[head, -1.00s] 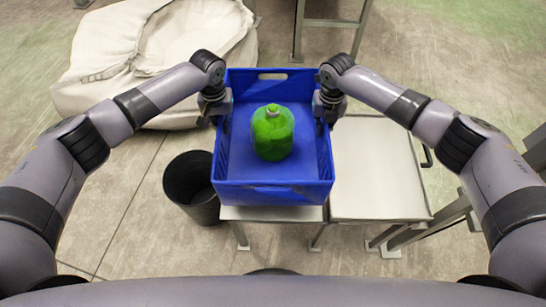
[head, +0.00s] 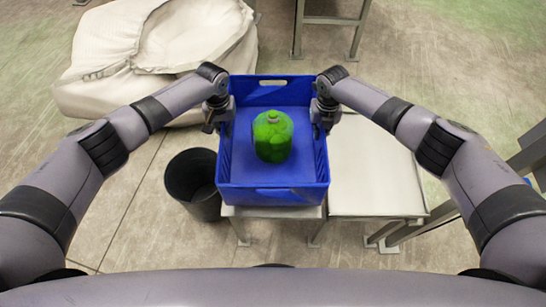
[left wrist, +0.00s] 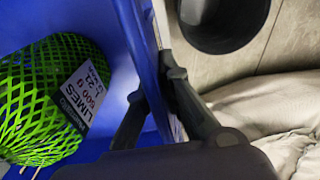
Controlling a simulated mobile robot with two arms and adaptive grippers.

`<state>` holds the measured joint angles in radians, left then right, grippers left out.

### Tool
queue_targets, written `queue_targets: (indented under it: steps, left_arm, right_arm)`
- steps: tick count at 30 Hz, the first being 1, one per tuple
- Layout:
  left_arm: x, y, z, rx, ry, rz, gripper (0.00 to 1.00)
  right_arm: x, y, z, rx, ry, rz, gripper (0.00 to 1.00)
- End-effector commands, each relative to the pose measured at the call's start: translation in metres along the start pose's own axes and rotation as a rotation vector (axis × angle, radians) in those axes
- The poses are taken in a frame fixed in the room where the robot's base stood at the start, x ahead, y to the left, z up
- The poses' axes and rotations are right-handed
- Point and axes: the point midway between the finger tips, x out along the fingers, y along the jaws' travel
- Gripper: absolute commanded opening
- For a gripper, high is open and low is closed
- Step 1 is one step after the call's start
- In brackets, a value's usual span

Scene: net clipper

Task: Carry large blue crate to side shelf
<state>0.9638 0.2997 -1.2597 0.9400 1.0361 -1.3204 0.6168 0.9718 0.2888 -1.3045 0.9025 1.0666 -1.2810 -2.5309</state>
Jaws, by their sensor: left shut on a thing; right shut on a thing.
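The large blue crate (head: 272,197) is in the middle of the head view, above the left part of a low table. A green net bag of limes (head: 272,136) is inside it; its LIMES label shows in the left wrist view (left wrist: 85,92). My left gripper (head: 217,118) is shut on the crate's left wall. The left wrist view shows its fingers (left wrist: 155,105) on either side of that blue wall. My right gripper (head: 326,116) is shut on the right wall. I cannot tell whether the crate's base touches the table.
The low table's pale top (head: 377,175) is bare right of the crate. A black bin (head: 192,184) stands on the floor close to the crate's left side. A large white bean bag (head: 155,55) lies at the back left. Metal legs (head: 328,35) stand at the back.

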Motion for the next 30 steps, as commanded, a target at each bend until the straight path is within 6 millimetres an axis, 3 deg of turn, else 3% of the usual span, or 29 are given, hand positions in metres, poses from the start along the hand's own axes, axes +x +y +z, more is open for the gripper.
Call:
queue_targets:
  steps: [8, 30]
  left_arm:
    - [0.002, 0.0, -0.001, -0.002, 0.002, 0.001, 0.0]
    - [0.036, 0.001, -0.002, -0.002, 0.002, 0.002, 0.0]
  right_arm:
    - [0.002, 0.0, 0.001, 0.002, -0.002, 0.001, 0.0]
    - [0.037, 0.001, 0.001, 0.001, -0.001, 0.001, 0.0]
